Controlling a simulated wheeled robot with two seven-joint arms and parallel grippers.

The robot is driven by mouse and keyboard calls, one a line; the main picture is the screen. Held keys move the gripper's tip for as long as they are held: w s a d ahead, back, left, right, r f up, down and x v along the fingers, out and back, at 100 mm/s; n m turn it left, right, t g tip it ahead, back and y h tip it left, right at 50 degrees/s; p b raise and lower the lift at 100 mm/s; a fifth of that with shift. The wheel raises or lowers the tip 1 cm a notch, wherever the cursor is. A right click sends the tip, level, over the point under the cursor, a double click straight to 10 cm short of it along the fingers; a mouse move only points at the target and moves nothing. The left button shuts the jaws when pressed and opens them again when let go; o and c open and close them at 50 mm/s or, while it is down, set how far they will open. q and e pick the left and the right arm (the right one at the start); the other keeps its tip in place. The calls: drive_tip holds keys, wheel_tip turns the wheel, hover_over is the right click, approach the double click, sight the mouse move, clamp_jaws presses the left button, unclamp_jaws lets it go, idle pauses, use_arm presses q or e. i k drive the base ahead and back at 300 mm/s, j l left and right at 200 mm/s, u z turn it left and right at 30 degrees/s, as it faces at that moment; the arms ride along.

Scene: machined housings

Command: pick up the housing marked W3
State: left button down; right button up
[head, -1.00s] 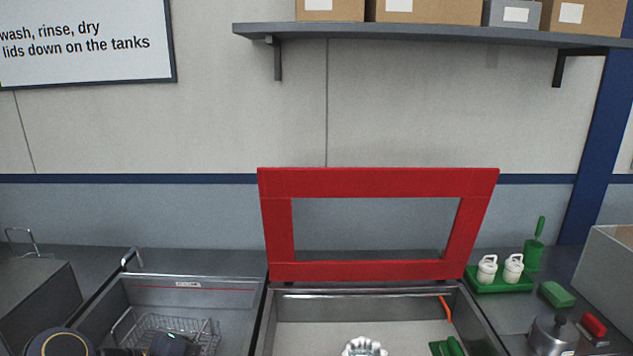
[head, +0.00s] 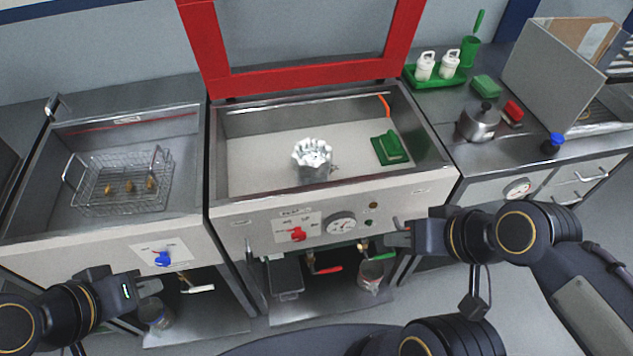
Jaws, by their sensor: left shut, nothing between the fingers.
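A silver housing with a scalloped rim (head: 313,160) stands in the middle tank (head: 262,165). No W3 mark is readable on it from here. Several small brownish parts (head: 130,187) lie in the wire basket (head: 88,200) in the left tank; I cannot read marks on them. My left gripper (head: 155,286) is shut and empty, low in front of the left tank. My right gripper (head: 391,235) looks open and empty, in front of the middle tank's panel, to the right of and nearer than the housing.
A red-framed lid (head: 212,50) stands raised behind the middle tank. A green pad with a handle (head: 390,148) lies inside that tank at right. The right counter holds a green tray with white bottles (head: 437,80), a kettle (head: 478,122) and brushes. Valves and cans sit below the tanks.

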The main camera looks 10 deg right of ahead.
sight(311, 158)
drive_tip(key=i+j, duration=0.1)
drive_tip(key=j, duration=0.3)
drive_tip(key=i+j+u, duration=0.15)
drive_tip(key=j, duration=0.25)
drive_tip(key=i+j, duration=0.1)
drive_tip(key=j, duration=0.3)
drive_tip(key=u, duration=0.05)
